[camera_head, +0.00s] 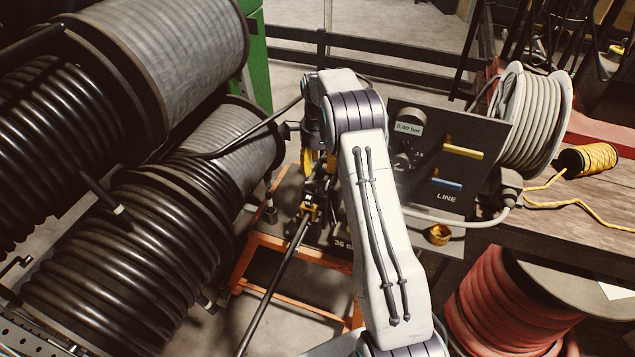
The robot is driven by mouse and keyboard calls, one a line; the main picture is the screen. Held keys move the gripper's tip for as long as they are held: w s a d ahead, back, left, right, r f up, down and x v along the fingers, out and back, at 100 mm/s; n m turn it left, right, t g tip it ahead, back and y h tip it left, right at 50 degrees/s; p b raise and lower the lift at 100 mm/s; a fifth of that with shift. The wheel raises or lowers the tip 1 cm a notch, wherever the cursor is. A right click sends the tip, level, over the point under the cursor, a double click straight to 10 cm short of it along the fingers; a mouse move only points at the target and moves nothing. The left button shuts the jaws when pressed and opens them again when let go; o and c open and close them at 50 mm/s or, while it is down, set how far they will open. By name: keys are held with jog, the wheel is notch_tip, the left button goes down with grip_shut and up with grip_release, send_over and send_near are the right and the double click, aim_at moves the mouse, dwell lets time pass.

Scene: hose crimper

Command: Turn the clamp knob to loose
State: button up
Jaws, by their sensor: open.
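A grey control panel (470,135) stands just right of my arm. It has a "0.00 bar" readout, a yellow lever (463,152), a blue lever (447,184) and the word LINE. A small dark round knob (404,146) sits at its left, partly covered by my arm; I cannot tell whether it is the clamp knob, and its label is unreadable. A black and yellow clamp-like fitting (310,208) is around a dark hose (275,285). My gripper (321,168) hangs below the wrist, open, mostly hidden among dark parts; whether it touches anything is unclear.
Big black hose reels (110,255) crowd the left. A white hose reel (533,120) and a yellow cord spool (590,158) stand on the wooden bench at right. A red hose reel (510,305) is at lower right. An orange frame (262,243) supports the bench plate.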

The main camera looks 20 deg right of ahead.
aim_at(318, 182)
jog(key=shift+f+p, duration=0.65)
jog(key=shift+f, duration=2.95)
grip_shut()
